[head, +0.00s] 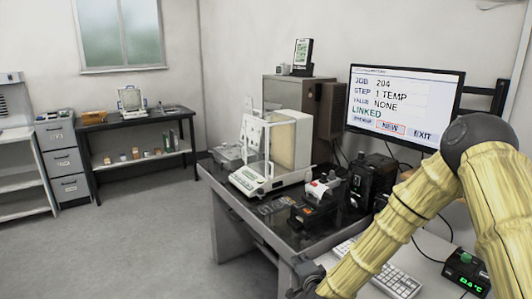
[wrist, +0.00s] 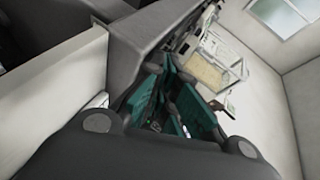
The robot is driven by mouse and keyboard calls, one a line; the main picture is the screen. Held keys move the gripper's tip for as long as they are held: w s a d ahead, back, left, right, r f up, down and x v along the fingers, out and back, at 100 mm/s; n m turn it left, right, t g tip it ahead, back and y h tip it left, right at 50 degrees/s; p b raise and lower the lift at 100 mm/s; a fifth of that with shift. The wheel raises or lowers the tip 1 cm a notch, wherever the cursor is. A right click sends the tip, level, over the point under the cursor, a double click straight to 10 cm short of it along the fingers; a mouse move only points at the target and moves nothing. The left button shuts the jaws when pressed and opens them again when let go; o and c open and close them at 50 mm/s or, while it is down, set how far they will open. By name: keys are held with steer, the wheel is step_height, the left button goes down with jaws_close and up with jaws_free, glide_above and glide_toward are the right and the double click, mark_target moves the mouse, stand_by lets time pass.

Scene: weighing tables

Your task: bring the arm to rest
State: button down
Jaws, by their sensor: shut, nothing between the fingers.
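My arm, in a ribbed yellow cover with a dark elbow joint, crosses the right side of the head view. It bends down toward the bottom middle, where a dark part of its end shows at the frame edge; the fingers are hidden there. In the wrist view my gripper (wrist: 172,88) shows its dark fingers with teal pads, shut and with nothing held. Beyond the fingers, the balance (wrist: 208,68) and the room's wall appear tilted.
A dark weighing table (head: 240,205) carries a balance with a glass shield (head: 262,170) and small devices. A monitor (head: 405,105) reads "JOB 204, STEP 1 TEMP, VALUE NONE, LINKED". A keyboard (head: 385,275) lies beside my arm. The floor (head: 130,230) at left is clear.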

steer(key=s+d+f+n+g, duration=0.2)
steer(key=s+f+n+g, duration=0.15)
steer(key=s+f, duration=0.7)
steer(key=s+d+f+n+g, duration=0.2)
steer(key=s+f+n+g, duration=0.15)
steer(key=s+f, duration=0.7)
steer(key=s+d+f+n+g, duration=0.2)
steer(key=s, duration=0.7)
steer(key=s+d+f+n+g+h, duration=0.1)
steer(key=s+d+f+n+g, duration=0.1)
steer(key=s, duration=0.8)
steer(key=s+d+f+n+g+h, duration=0.1)
steer(key=s+d+f+g, duration=0.1)
steer(key=s, duration=0.7)
steer(key=shift+s+d+n+g, duration=0.2)
steer(key=shift+d+n+g, duration=0.2)
steer(key=shift+d+g, duration=0.5)
